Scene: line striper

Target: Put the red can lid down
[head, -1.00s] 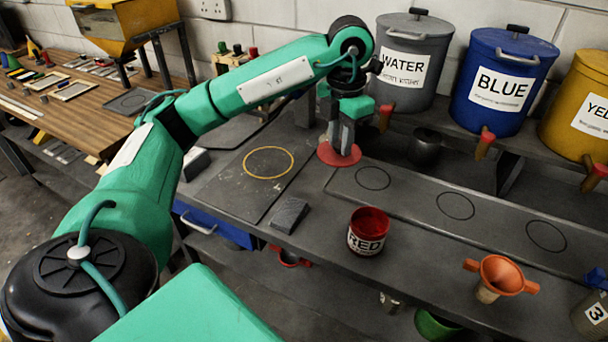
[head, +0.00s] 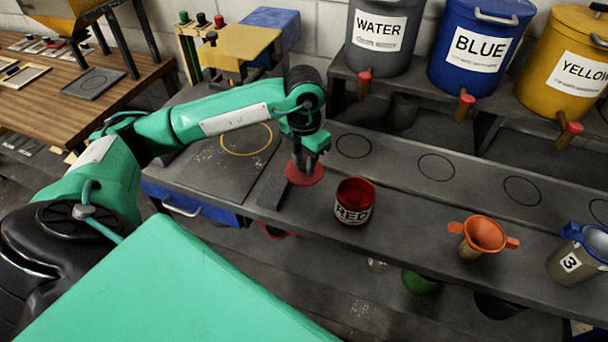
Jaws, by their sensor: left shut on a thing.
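The red can lid (head: 306,176) is a flat red disc over the grey bench, just left of the red can. My left gripper (head: 304,165) points down and is shut on the lid from above. The lid overlaps the far end of a dark grey block (head: 273,189) in the picture; I cannot tell whether it touches the block or the bench. The red can (head: 353,203), labelled RED, stands open and upright, with red inside. My right gripper is not in view.
A yellow ring (head: 246,139) marks a dark plate on the left. Black circles mark a strip behind the can. An orange funnel (head: 484,235) and a grey jug (head: 577,256) stand right. WATER (head: 380,45), BLUE and YELLOW tanks with taps line the back.

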